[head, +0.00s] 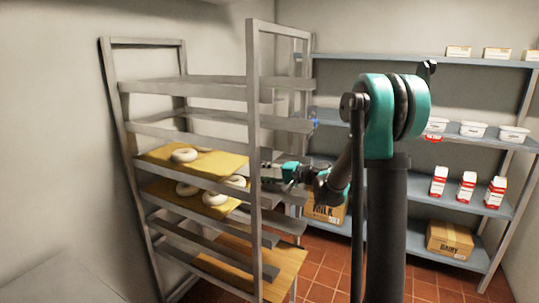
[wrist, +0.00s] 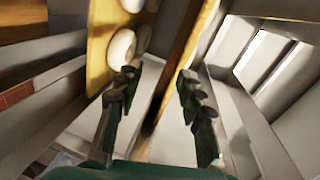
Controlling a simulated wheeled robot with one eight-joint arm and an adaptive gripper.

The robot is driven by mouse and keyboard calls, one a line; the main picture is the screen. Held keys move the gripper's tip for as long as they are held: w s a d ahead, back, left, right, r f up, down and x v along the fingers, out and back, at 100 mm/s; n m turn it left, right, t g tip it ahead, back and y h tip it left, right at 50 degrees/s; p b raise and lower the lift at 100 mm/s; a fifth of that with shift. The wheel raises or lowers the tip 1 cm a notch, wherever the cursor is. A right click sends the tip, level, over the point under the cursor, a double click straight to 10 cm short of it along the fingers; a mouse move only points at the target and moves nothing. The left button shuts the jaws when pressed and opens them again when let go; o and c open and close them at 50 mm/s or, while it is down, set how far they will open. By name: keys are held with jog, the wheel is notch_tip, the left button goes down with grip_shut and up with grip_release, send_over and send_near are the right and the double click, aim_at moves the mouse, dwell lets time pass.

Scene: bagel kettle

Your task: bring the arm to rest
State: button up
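My gripper (head: 272,180) reaches from the right to the side of the metal rack (head: 253,150), at about the height of two yellow boards. The rack's upright partly hides its fingers in the head view. In the wrist view my gripper (wrist: 156,80) is open, with a clear gap between the fingers and nothing held. A board with bagels lies left of the fingers there; one bagel (wrist: 122,46) is close beside the left fingertip. Whether they touch I cannot tell. My arm is stretched out toward the rack.
The upper board (head: 212,163) carries one bagel (head: 184,155); the lower board (head: 160,190) carries several. Rack rails lie close around my gripper. A blue shelf unit (head: 400,119) with cartons, tubs and a dairy box (head: 450,239) stands behind. Tiled floor (head: 325,275) shows between.

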jog(key=s+d+f+n+h, duration=0.1)
jog(key=s+d+f+h, duration=0.2)
jog(key=s+d+h, duration=0.35)
jog(key=s+d+f+n+h, duration=0.2)
jog(key=s+d+f+h, duration=0.15)
jog(key=s+d, duration=0.55)
jog(key=s+d+f+n+h, duration=0.1)
jog(key=s+d+f+h, duration=0.3)
jog(key=s+d, duration=0.35)
jog(key=s+f+g, duration=0.3)
jog(key=s+f, duration=0.4)
jog(key=s, duration=0.5)
jog(key=shift+d, duration=0.25)
jog(key=shift+s, duration=0.1)
